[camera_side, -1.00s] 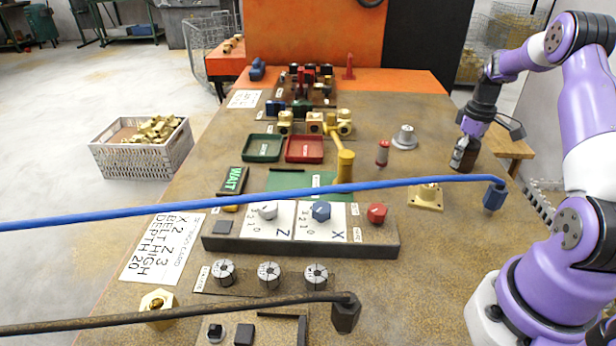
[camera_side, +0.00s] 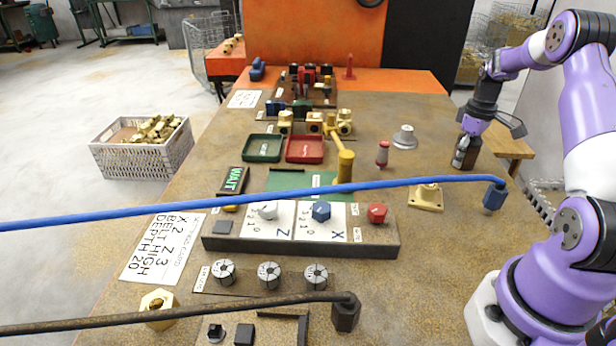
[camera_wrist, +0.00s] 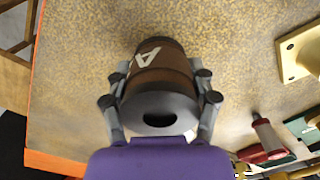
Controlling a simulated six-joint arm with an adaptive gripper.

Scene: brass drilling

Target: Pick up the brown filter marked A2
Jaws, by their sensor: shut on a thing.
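The brown filter (camera_wrist: 160,65) shows between the two fingers in the wrist view, with a dark end that has a hole facing the camera. A white letter A is legible on its side; the rest of the marking is hidden. My gripper (camera_wrist: 160,85) is shut on it, one finger on each side. In the side view the filter (camera_side: 465,156) is a dark brown cylinder, roughly upright at the right edge of the table, under my gripper (camera_side: 468,138). I cannot tell whether its bottom touches the table.
A red-and-white cylinder (camera_side: 382,154), a grey flanged part (camera_side: 404,138) and a brass plate (camera_side: 426,196) stand left of the filter. A wooden stool (camera_side: 508,142) is beyond the table edge. A blue rod (camera_side: 250,202) crosses the side view in the foreground.

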